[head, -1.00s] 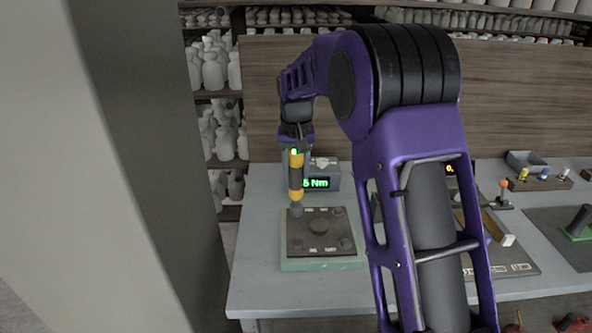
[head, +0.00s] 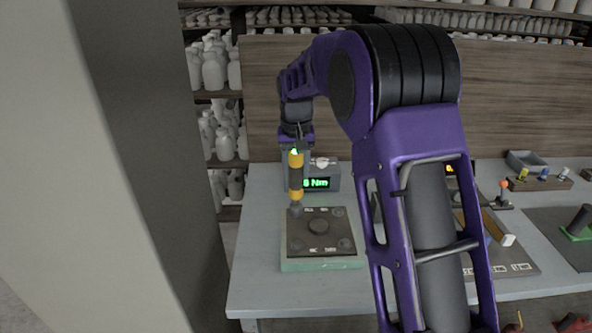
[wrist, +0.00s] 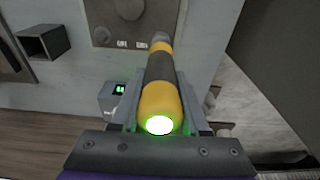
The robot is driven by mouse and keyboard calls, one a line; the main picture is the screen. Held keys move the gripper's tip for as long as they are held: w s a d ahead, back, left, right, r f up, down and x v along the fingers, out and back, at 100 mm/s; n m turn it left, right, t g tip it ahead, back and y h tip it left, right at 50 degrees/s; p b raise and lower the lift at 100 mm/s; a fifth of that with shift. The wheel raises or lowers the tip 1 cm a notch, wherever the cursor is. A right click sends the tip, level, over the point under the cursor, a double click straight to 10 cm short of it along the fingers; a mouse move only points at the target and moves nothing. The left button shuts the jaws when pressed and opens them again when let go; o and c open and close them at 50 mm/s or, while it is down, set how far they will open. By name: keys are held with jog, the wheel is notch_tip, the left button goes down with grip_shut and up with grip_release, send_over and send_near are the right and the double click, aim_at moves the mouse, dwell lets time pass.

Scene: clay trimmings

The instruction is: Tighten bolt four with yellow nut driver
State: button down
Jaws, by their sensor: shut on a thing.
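The yellow nut driver (head: 296,184) has a dark middle band and stands upright in the head view. My gripper (head: 296,150) is shut on its upper part. The driver's lower end rests at the back left corner of a dark square plate (head: 328,246) on a pale green base, over a bolt that it hides. The plate has a round dark hub in its centre and bolts at other corners. In the wrist view the driver (wrist: 158,85) lies between the fingers, and its end cap glows green.
A grey torque readout (head: 318,178) with green "Nm" digits stands behind the plate. A small rack of coloured pieces (head: 540,181) and a grey open bin (head: 526,160) are at the back right. The table front left (head: 262,295) is clear.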

jog(key=shift+s+f, duration=0.1)
jog(key=shift+f, duration=0.2)
jog(key=shift+r+p, duration=0.8)
jog(key=shift+r, duration=2.45)
jog(key=shift+w, duration=0.2)
